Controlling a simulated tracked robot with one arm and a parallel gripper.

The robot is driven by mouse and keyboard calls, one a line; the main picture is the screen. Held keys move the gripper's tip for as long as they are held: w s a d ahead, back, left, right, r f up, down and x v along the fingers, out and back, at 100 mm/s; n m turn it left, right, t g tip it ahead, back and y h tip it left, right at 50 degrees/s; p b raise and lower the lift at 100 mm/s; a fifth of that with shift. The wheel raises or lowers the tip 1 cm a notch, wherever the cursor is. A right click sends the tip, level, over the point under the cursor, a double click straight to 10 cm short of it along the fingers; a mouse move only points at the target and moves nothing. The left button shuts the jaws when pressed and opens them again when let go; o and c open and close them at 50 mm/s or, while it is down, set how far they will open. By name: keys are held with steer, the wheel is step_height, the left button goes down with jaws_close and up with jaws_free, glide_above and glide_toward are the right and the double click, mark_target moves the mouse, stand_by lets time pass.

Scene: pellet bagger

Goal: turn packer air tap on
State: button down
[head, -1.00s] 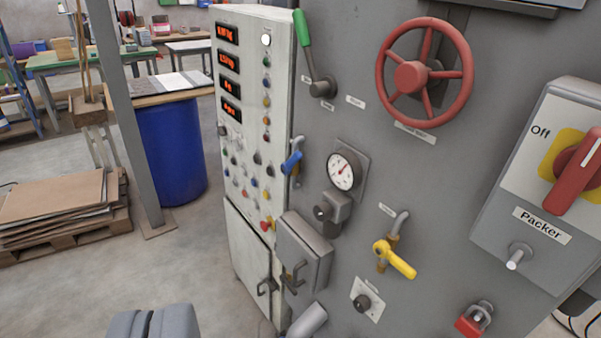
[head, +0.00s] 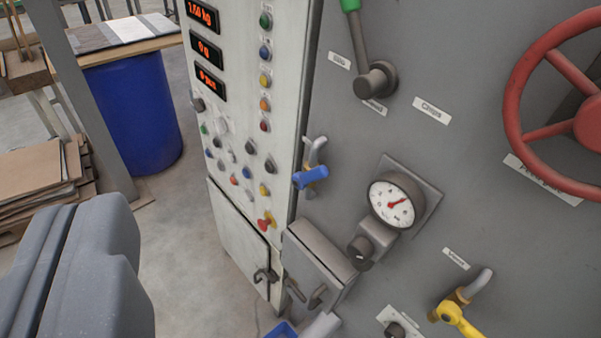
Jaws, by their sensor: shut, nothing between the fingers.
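A blue-handled tap (head: 311,178) sits on a bent grey pipe at the left edge of the grey machine panel, its lever lying nearly level across the pipe. A yellow-handled tap (head: 460,318) is at the bottom right under a small label (head: 456,259) too small to read; its lever points down and right and the frame cuts it off. I cannot tell from the lettering which tap is the packer air tap. My gripper (head: 82,220) is shut and empty at the lower left, apart from both taps and left of the panel.
A red handwheel (head: 518,100), a green lever (head: 360,45) and a grey box (head: 318,262) also jut from the panel. The white control cabinet (head: 235,235) stands left; a blue drum (head: 135,120) is behind.

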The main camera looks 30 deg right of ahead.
mark_target(310, 177)
steer(key=shift+w+r, duration=0.1)
steer(key=shift+a, duration=0.1)
steer(key=w+d+f+n+g+h+p, duration=0.1)
steer(key=w+d+f+n+g+h, duration=0.2)
steer(key=f, duration=0.5)
steer(key=w+f+n+g+h+p, duration=0.1)
steer(key=w+f+n+g, duration=0.2)
steer(key=f, duration=0.5)
steer(key=w+d+f+n+g+h+p, duration=0.1)
steer(key=w+d+f+n+g+h, duration=0.1)
steer(key=d+f+n+h, duration=0.45)
steer(key=w+d+f+n+g+h+p, duration=0.1)
steer(key=w+d+f+n+h, duration=0.2)
steer(key=f+n, duration=0.65)
steer(key=w+d+n+t+h+p, duration=0.3)
steer(key=w+d+n, duration=0.4)
steer(key=w+n, duration=0.4)
steer(key=shift+r+n+t, duration=0.3)
steer(key=shift+r+n, duration=0.15)
steer(key=shift+n, duration=0.75)
